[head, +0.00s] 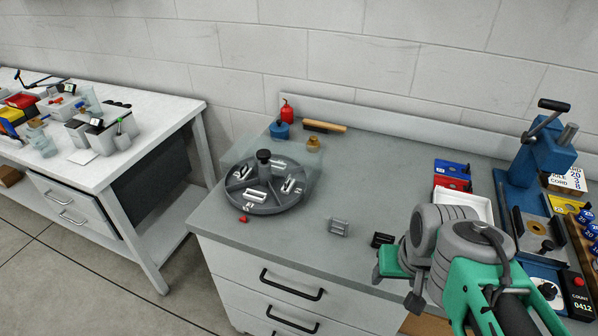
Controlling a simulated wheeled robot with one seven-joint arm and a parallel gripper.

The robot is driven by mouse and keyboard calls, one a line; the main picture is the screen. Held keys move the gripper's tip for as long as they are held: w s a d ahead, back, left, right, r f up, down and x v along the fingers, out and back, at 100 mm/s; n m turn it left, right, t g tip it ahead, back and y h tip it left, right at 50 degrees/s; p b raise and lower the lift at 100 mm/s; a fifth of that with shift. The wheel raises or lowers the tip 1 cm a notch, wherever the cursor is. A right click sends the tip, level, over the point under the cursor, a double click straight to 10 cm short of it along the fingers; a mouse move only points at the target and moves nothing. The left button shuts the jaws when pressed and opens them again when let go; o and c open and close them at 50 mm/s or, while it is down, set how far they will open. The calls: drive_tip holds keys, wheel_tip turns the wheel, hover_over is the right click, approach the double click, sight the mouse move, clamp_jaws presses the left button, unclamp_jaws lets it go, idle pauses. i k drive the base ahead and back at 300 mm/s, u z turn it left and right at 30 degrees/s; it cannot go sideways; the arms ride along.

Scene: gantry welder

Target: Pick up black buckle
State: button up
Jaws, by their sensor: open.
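A small black buckle (382,239) lies on the grey worktop, just left of my arm's wrist. My gripper (394,288) is in front of it, lower in the picture, at the front edge of the worktop. Its fingers are apart and I see nothing between them. The green and grey arm hides the worktop just right of the buckle. A grey metal buckle (338,227) lies on the worktop to the left of the black one.
A round divided tray (266,209) holding several metal buckles stands at the left. A blue press (541,150), a white tray (463,205) and blue and red boxes (452,167) crowd the right. The middle of the worktop (375,170) is clear.

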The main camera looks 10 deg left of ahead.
sight(379, 234)
drive_tip(key=u, duration=0.05)
drive_tip(key=k, duration=0.65)
drive_tip(key=u, duration=0.95)
drive_tip(key=i, duration=0.9)
drive_tip(key=u, duration=0.6)
